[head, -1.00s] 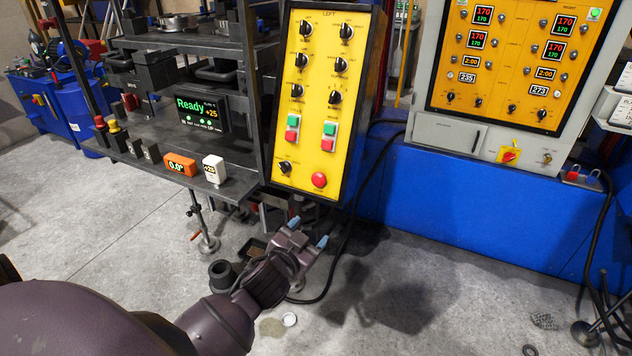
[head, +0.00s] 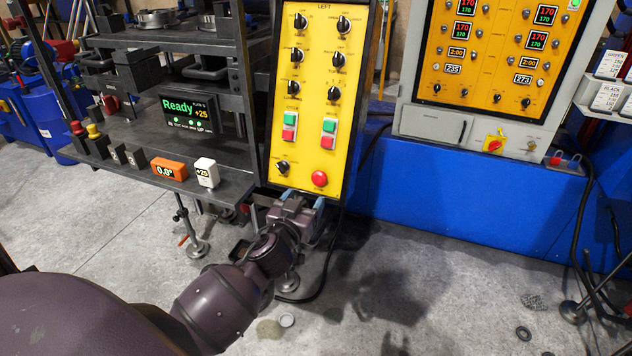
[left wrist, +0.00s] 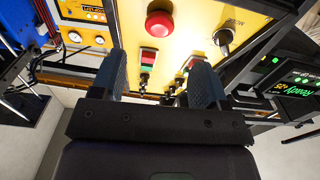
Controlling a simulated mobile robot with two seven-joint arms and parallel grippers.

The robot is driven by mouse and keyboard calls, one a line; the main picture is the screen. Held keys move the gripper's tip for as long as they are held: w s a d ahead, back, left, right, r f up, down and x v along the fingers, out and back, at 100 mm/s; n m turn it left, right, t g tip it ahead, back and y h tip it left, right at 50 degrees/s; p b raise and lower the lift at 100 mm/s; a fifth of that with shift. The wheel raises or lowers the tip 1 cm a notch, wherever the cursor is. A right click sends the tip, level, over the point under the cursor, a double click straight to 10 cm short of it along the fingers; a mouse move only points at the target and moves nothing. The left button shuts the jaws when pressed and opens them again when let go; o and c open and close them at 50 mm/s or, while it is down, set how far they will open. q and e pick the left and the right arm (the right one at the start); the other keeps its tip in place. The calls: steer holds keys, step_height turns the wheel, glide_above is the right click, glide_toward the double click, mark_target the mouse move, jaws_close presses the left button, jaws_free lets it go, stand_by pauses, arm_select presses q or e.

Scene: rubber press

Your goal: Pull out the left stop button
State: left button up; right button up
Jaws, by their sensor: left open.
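The left stop button is a round red mushroom head (head: 320,178) at the lower right of the yellow panel (head: 306,110) marked LEFT. In the left wrist view the red button (left wrist: 160,23) sits near the top, between the lines of the two fingers and beyond their tips. My left gripper (head: 302,199) is open and empty, just below the panel's bottom edge and apart from the button. Its two fingers (left wrist: 160,68) show spread in the left wrist view. My right gripper is not in view.
A black selector knob (head: 282,168) is left of the button, with green and red push buttons (head: 328,132) above it. A dark shelf (head: 218,190) with small display boxes stands to the left. A grey cabinet (head: 420,122) stands to the right. Black cables hang beneath the panel.

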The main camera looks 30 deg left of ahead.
mark_target(318, 180)
arm_select(q)
steer(key=x, duration=0.8)
steer(key=shift+d, duration=0.1)
jaws_close()
steer(key=shift+s+d+r+p, duration=0.15)
steer(key=shift+s+p, duration=0.1)
steer(key=shift+s, duration=0.15)
steer(key=shift+s+d+r+p, duration=0.1)
steer(key=shift+s+p, duration=0.1)
steer(key=shift+s, duration=0.2)
steer(key=shift+c, duration=1.2)
jaws_free()
steer(key=shift+o, duration=1.1)
steer(key=shift+s+r, duration=0.1)
steer(key=shift+s, duration=0.05)
steer(key=shift+a, duration=0.1)
